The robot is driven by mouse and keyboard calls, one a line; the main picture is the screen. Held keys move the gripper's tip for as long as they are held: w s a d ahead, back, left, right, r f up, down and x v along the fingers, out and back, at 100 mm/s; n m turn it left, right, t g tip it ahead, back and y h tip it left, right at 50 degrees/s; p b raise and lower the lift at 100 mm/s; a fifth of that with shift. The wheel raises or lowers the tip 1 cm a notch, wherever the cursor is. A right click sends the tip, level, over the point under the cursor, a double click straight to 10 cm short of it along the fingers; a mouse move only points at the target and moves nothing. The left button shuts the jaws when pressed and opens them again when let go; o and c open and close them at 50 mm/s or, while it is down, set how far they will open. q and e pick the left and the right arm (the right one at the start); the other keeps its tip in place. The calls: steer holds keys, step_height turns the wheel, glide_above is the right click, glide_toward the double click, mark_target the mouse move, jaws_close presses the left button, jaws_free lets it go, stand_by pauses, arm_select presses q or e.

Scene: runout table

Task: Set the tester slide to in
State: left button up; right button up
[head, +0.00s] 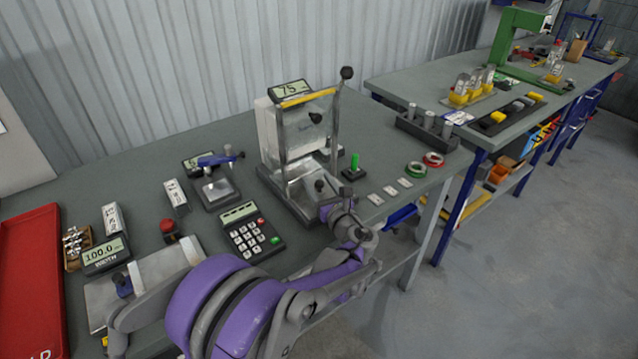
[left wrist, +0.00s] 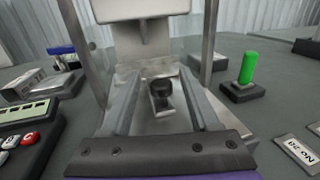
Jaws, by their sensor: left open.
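The tester (head: 285,130) is a metal frame with a clear guard, a display and a tall black-knobbed lever. Its slide, low at the front, carries a small black knob (head: 320,186). In the left wrist view the knob (left wrist: 161,90) stands on a bright metal slide plate (left wrist: 163,112). My left gripper (head: 334,206) is at the tester's front, just before the knob. In the left wrist view its open fingers (left wrist: 160,75) lie on either side of the knob, with gaps showing. The slide's inner end is hidden. My right gripper is not in view.
A green peg on a black base (head: 354,169) stands right of the tester. Green (head: 416,169) and red (head: 433,159) rings and small labels lie farther right. A keypad (head: 250,230) sits close on the left. A red tray (head: 32,285) lies far left.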

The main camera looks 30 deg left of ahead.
arm_select(q)
steer(key=shift+d, duration=0.1)
steer(key=v, duration=1)
steer(key=shift+s+d+b, duration=0.25)
steer(key=shift+s+b, duration=0.05)
